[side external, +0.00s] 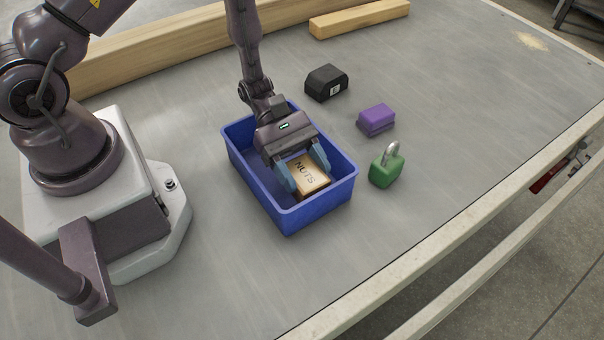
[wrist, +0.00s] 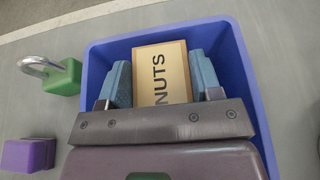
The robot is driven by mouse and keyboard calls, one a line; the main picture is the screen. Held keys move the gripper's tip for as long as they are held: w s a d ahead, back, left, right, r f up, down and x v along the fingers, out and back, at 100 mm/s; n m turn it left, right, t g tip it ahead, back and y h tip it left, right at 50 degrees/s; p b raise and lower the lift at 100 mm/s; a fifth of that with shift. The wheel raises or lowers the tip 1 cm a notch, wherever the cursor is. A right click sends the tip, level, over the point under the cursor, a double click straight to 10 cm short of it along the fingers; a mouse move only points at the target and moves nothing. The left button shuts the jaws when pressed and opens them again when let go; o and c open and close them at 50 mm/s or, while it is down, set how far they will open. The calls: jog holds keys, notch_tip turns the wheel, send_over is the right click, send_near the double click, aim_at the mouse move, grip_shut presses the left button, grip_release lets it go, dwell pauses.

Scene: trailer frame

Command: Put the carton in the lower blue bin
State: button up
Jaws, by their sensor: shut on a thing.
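The carton (side external: 309,172) is a tan box printed "NUTS"; it also shows in the wrist view (wrist: 162,75). My gripper (side external: 301,178) points down into the blue bin (side external: 290,222), with its two blue-grey fingers on either side of the carton, shut on it. In the wrist view the fingers (wrist: 162,82) flank the carton, inside the rim of the blue bin (wrist: 100,53). The carton is within the bin's walls. I cannot tell whether its underside touches the bin floor. Only one blue bin is in view.
A green padlock (side external: 386,170) stands close to the bin's right side. A purple block (side external: 377,119) and a black box (side external: 326,83) lie farther back. Wooden beams (side external: 360,19) lie along the far side. The grey surface at the right is clear.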

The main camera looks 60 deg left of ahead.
aim_at(304, 181)
jog(key=shift+f, duration=1.45)
jog(key=shift+f, duration=0.1)
jog(key=o, duration=1.1)
